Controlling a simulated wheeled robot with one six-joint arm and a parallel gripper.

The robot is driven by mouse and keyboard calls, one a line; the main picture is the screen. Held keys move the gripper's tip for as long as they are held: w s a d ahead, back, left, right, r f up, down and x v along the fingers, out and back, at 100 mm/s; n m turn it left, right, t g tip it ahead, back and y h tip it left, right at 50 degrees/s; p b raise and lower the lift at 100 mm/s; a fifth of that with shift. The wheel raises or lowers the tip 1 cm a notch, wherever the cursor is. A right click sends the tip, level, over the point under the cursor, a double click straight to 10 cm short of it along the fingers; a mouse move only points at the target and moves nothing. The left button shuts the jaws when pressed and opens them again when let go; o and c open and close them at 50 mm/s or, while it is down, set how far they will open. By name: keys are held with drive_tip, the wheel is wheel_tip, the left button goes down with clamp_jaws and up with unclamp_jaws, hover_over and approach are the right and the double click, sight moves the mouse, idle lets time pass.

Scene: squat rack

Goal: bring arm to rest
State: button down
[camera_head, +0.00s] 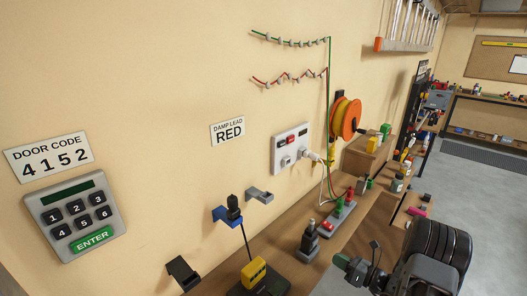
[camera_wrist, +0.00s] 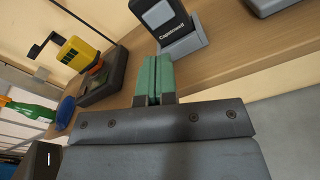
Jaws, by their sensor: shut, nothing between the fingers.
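My gripper (camera_head: 342,261) is at the lower right of the head view, with its green fingertips pointing left. The arm's dark links show behind it. In the wrist view the two green fingers of my gripper (camera_wrist: 157,62) lie side by side, shut and empty. Behind their tips a dark device with a light label (camera_wrist: 165,18) stands on a grey base on the wooden bench (camera_wrist: 225,50). The gripper looks apart from it, though the exact gap cannot be told.
A yellow device (camera_head: 253,273) sits on the bench at lower centre; it shows in the wrist view (camera_wrist: 78,54) too. A black-and-grey device (camera_head: 309,243) stands nearer my gripper. A keypad (camera_head: 75,218) and an outlet box (camera_head: 291,147) are on the wall. Grey floor (camera_head: 470,190) is open at right.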

drive_tip(key=s+a+r+n+g+h, duration=0.3)
drive_tip(key=s+a+n+g, duration=0.5)
drive_tip(key=s+n+g, duration=0.75)
drive_tip(key=s+a+r+n+t+h, duration=0.1)
drive_tip(key=a+r+n+t+h, duration=0.1)
drive_tip(key=r+n, duration=0.6)
drive_tip(key=s+a+r+n+t+h, duration=0.1)
drive_tip(key=a+r+n+t+h, duration=0.2)
drive_tip(key=r, duration=0.7)
drive_tip(key=n+t+h, duration=0.2)
drive_tip(key=n+h, duration=0.2)
drive_tip(key=n, duration=0.1)
drive_tip(key=shift+s+a+n, duration=0.3)
drive_tip(key=shift+n, duration=0.05)
drive_tip(key=shift+t, duration=0.25)
